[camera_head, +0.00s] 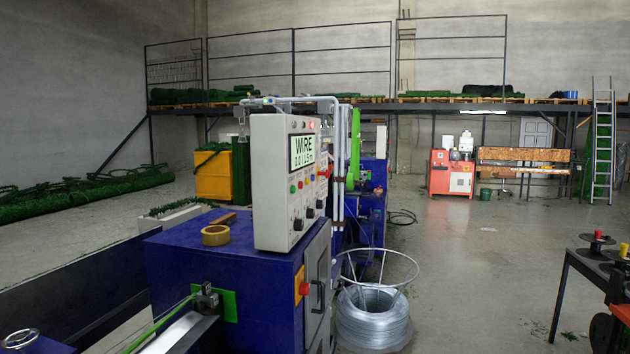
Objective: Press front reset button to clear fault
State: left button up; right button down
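A beige control box (273,185) stands upright on the blue machine cabinet (225,265) at centre left. Its angled face carries a display (302,151) reading "WIRE" with a second, hard-to-read line. Below the display are small red (293,188) and green (300,184) buttons and several dark knobs. A red button on a yellow-orange plate (301,287) sits lower on the cabinet, beside a grey door (317,280) with a dark handle. No label shows which button is the reset. Neither of my grippers is in view.
A yellow tape roll (215,235) lies on the cabinet top. A wire coil (373,318) in a ring-topped stand is on the floor right of the cabinet. A dark table (577,262) with spools is at the right edge. Floor between coil and table is mostly clear.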

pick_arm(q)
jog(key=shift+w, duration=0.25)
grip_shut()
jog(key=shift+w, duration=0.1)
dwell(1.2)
